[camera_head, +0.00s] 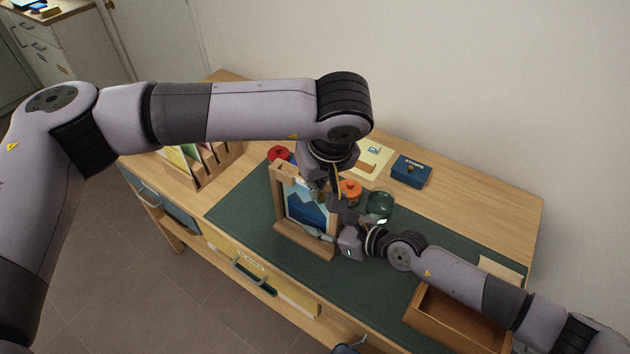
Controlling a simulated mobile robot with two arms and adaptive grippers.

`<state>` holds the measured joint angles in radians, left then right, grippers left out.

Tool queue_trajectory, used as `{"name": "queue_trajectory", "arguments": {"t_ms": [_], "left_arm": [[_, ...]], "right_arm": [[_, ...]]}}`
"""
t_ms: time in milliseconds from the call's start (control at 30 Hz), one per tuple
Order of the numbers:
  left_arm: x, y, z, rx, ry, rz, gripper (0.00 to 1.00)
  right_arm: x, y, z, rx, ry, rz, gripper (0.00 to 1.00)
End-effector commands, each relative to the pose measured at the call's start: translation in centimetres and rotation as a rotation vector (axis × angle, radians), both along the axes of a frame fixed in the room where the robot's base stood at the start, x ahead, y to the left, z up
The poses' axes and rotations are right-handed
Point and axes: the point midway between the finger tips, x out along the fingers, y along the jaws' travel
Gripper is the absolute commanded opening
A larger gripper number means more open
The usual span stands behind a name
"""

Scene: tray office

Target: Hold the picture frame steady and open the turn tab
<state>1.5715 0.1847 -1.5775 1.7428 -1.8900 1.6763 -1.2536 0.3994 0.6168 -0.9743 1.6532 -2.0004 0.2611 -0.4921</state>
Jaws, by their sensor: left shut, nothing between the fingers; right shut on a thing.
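The wooden picture frame (279,203) stands upright in its base on the green desk mat, with a blue mountain picture (304,208) facing me. My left gripper (338,203) reaches down from above at the frame's upper right side. It is shut with nothing between its fingers. My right gripper (331,236) comes in from the right and is shut on the picture frame near its lower right edge. I cannot make out the turn tab; the grippers and the frame itself hide much of that area.
Close behind the frame are an orange-lidded jar (350,188), a dark green glass jar (380,204) and a red object (278,153). A blue stamps box (411,170) lies farther back. A wooden tray (418,306) is at right front. The green mat (245,208) is clear left of the frame.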

Motion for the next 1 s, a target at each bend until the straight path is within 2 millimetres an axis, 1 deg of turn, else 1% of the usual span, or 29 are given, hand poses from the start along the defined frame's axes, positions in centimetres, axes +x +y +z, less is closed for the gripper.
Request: {"name": "queue_trajectory", "arguments": {"t_ms": [233,567,667,733,867,900,1000], "left_arm": [[0.4,-1.3,0.0,-0.006,-0.002,-0.002,0.0],[0.4,-1.4,0.0,-0.01,-0.004,-0.004,0.0],[0.9,-1.1,0.0,-0.01,-0.004,0.0,0.0],[1.5,-0.5,0.0,-0.008,-0.004,0.001,0.0],[3.5,1.2,0.1,-0.005,-0.004,0.005,0.0],[3.6,1.2,0.7,-0.005,-0.006,0.0,0.0],[2.8,0.6,3.2,-0.005,-0.007,-0.005,0.0]], "right_arm": [[-0.1,0.1,0.0,-0.003,-0.004,0.003,0.0],[-0.2,0.2,0.0,-0.004,-0.006,0.008,0.0],[-0.2,0.3,0.0,-0.004,-0.006,0.009,0.0],[-0.2,0.3,0.0,-0.004,-0.005,0.01,0.0],[-0.2,0.3,0.0,-0.003,-0.004,0.009,0.0],[-0.2,0.3,0.0,-0.002,-0.003,0.008,0.0],[-0.2,0.2,0.0,-0.002,-0.002,0.007,0.0]]}}
